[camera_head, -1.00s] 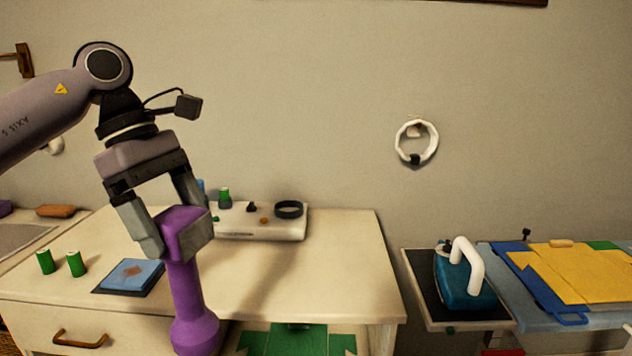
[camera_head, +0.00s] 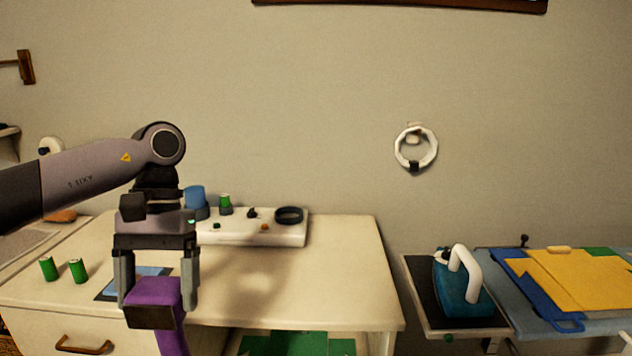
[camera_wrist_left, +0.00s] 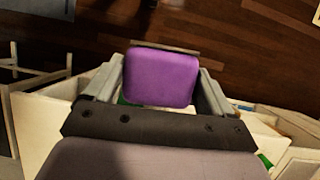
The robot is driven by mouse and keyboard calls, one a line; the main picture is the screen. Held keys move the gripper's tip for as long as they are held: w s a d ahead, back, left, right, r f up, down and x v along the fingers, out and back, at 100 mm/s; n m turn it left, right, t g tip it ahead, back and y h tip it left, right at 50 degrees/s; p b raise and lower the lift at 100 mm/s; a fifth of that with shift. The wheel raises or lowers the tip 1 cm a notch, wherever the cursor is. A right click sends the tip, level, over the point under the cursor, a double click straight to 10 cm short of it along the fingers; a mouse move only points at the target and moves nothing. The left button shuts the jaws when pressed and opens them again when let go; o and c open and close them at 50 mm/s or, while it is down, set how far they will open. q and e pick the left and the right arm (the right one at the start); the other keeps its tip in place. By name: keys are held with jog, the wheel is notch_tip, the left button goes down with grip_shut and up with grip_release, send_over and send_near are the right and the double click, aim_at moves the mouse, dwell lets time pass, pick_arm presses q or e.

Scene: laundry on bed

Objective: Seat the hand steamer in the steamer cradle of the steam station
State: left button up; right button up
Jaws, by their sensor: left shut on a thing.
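My left gripper (camera_head: 157,298) is shut on the purple hand steamer (camera_head: 158,292), gripping its upper end. The steamer hangs down in front of the table, and its lower part is cut off by the bottom edge of the head view. In the left wrist view the purple steamer (camera_wrist_left: 160,79) sits between both fingers. The white steam station (camera_head: 262,235) lies at the back of the table. It carries a black ring (camera_head: 289,215), a blue cup-like part (camera_head: 196,200) and a green cylinder (camera_head: 225,203). I cannot tell for certain which part is the steamer cradle. My right gripper is not in view.
Two green cylinders (camera_head: 78,270) stand on the left of the white table (camera_head: 340,270), near a blue cloth (camera_head: 112,284) on a dark mat. A teal iron (camera_head: 460,285) and an ironing board with yellow cloth (camera_head: 580,275) are on the right. The table's right half is clear.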

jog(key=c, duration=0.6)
pick_arm(q)
jog(key=x, duration=1.4)
jog(key=shift+f, duration=0.45)
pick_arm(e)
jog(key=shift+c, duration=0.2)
pick_arm(q)
jog(key=shift+w+d, duration=0.1)
jog(key=shift+w, duration=0.05)
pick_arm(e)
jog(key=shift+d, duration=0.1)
